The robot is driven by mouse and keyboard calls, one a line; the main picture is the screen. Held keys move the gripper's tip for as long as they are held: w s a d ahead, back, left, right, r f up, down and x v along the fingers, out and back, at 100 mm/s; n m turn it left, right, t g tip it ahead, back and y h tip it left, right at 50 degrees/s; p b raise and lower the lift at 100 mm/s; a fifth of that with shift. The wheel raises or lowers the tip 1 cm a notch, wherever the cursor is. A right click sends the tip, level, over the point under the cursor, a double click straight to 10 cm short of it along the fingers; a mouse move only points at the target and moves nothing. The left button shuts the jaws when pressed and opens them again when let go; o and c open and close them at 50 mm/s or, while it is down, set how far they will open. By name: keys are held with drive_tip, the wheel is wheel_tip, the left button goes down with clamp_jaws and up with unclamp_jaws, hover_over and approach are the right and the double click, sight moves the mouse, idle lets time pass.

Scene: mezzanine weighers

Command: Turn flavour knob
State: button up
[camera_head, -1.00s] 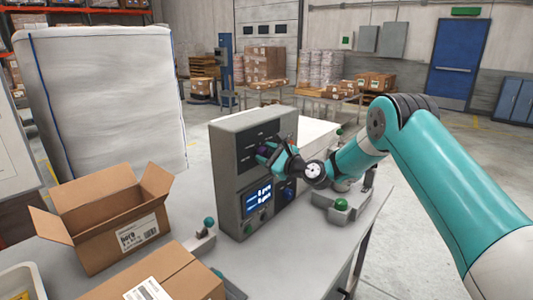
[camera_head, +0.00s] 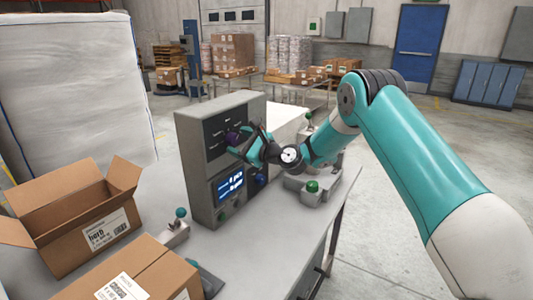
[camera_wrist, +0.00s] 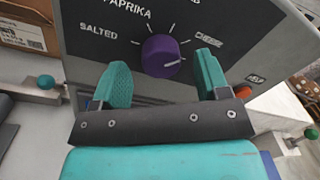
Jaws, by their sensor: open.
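The flavour knob (camera_wrist: 163,56) is purple and round, on the grey control panel. My gripper (camera_wrist: 163,75) is open, with one teal finger on each side of the knob and a visible gap to both. In the head view my gripper (camera_head: 245,140) is at the upper front of the grey machine (camera_head: 200,150), and the purple knob (camera_head: 232,137) shows partly beside the fingers.
A lit blue display (camera_head: 230,185) and a blue knob (camera_head: 260,179) are lower on the machine. An open cardboard box (camera_head: 70,215) and a closed one (camera_head: 140,270) stand left on the table.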

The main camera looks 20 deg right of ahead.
drive_tip(key=b+v, duration=0.5)
drive_tip(key=v, duration=1)
drive_tip(key=shift+s+d+b, duration=0.15)
drive_tip(key=shift+s+b, duration=0.1)
drive_tip(key=shift+b, duration=0.05)
drive_tip(key=shift+f, duration=0.1)
drive_tip(key=s+a+r+n+g, duration=0.3)
drive_tip(key=s+a+n+g, duration=0.8)
drive_tip(key=s+a+n, duration=0.6)
drive_tip(key=s+d+f+n+g+h, duration=0.1)
drive_tip(key=s+n+g+h, duration=0.1)
drive_tip(key=s+n, duration=0.4)
drive_tip(key=s+d+n+g+h, duration=0.2)
drive_tip(key=s+n+h, duration=0.2)
drive_tip(key=s, duration=0.8)
drive_tip(key=shift+f+n, duration=0.4)
drive_tip(key=shift+n, duration=0.8)
drive_tip(key=shift+d, duration=0.1)
